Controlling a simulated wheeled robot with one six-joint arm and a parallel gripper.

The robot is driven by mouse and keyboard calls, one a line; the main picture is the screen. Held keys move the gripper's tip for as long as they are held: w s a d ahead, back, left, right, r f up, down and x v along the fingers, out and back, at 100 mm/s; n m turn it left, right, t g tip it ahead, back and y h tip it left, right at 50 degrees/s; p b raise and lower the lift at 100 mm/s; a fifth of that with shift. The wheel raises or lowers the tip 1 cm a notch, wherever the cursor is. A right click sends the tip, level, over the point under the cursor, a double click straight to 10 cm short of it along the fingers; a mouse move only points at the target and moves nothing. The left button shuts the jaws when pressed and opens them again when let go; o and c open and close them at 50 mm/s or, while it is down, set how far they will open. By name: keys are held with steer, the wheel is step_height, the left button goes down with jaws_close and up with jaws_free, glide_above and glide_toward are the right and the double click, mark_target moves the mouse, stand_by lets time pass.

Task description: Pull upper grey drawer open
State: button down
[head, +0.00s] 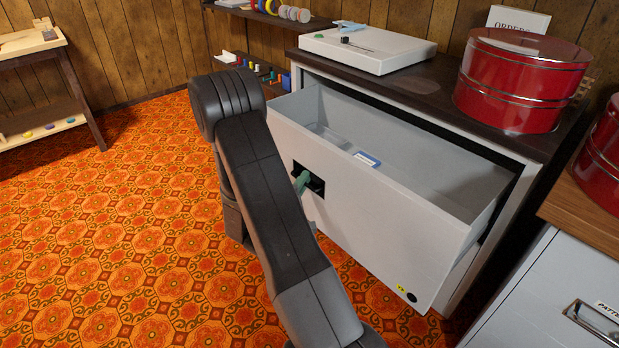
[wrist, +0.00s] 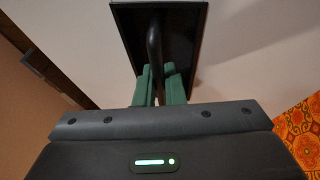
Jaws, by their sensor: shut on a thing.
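The upper grey drawer (head: 400,232) stands well out of its dark-topped cabinet, and its inside shows in the head view. A small blue and white item (head: 367,159) lies in it. On its front is a dark recessed plate with a handle, and the handle (wrist: 154,45) shows as a dark bar in the wrist view. My gripper (wrist: 160,86) has green fingers shut on this handle, one on each side of the bar. In the head view my gripper (head: 302,182) is partly hidden by my dark arm, which crosses in front of the drawer.
A white device (head: 368,48) and a red round tin (head: 522,80) stand on the cabinet top. Another grey cabinet (head: 560,290) with a wooden top is close at the right. The patterned orange floor (head: 100,220) is open on the left, up to a wooden table (head: 75,75).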

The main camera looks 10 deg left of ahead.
stand_by(0.3)
steer(key=c, duration=1.8)
jaws_free()
steer(key=shift+s+a, duration=0.1)
steer(key=shift+s, duration=0.05)
steer(key=p+v, duration=0.2)
steer(key=v, duration=1.1)
steer(key=shift+s, duration=0.3)
steer(key=shift+a+f, duration=0.1)
steer(key=shift+f, duration=0.05)
steer(key=shift+b+x, duration=1)
steer(key=shift+x, duration=6)
steer(key=shift+s, duration=0.1)
